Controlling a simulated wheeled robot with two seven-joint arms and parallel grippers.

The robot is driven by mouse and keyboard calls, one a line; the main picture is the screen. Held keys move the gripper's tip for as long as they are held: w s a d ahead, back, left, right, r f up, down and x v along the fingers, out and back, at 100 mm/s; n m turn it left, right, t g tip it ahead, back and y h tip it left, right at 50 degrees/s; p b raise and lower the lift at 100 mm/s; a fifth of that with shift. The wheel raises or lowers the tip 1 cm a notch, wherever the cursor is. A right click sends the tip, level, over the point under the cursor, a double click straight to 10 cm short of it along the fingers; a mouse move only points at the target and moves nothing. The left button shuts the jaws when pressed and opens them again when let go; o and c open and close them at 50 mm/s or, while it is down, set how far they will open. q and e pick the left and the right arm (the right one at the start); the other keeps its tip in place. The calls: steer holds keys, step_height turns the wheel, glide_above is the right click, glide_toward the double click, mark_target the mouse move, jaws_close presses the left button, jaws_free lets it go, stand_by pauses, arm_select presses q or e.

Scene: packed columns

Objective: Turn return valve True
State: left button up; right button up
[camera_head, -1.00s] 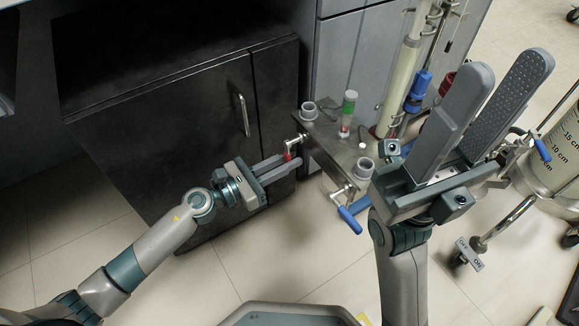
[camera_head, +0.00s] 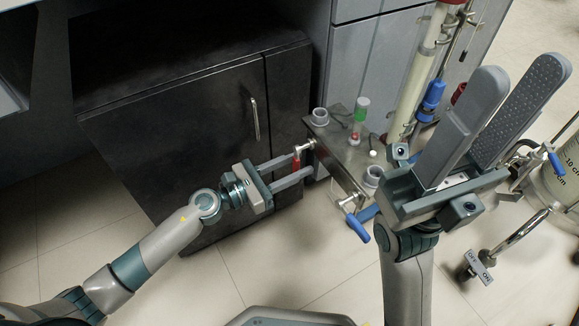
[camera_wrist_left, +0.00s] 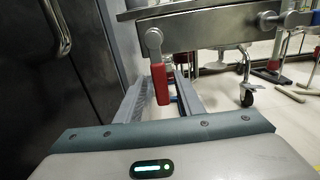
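A valve with a red handle (camera_head: 296,163) sits on the left side of the metal cart (camera_head: 340,150). In the left wrist view the red handle (camera_wrist_left: 160,84) hangs down from a metal stem, between the two fingers. My left gripper (camera_head: 298,172) is open, its fingers on either side of the handle with gaps visible. A valve with a blue handle (camera_head: 358,228) is on the cart's front right corner. My right gripper (camera_head: 518,76) is open and empty, pointing up in the foreground. I cannot tell by a label which valve is the return valve.
A dark cabinet (camera_head: 180,130) with a metal handle (camera_head: 255,118) stands close behind my left arm. A tall glass column (camera_head: 418,75) rises at the cart's back. A clear vessel (camera_head: 565,165) and an OFF/ON tag (camera_head: 480,268) are at right. The floor in front is open.

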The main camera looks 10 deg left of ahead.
arm_select(q)
steer(key=v, duration=1.7)
steer(key=shift+s+a, duration=0.15)
stand_by(0.3)
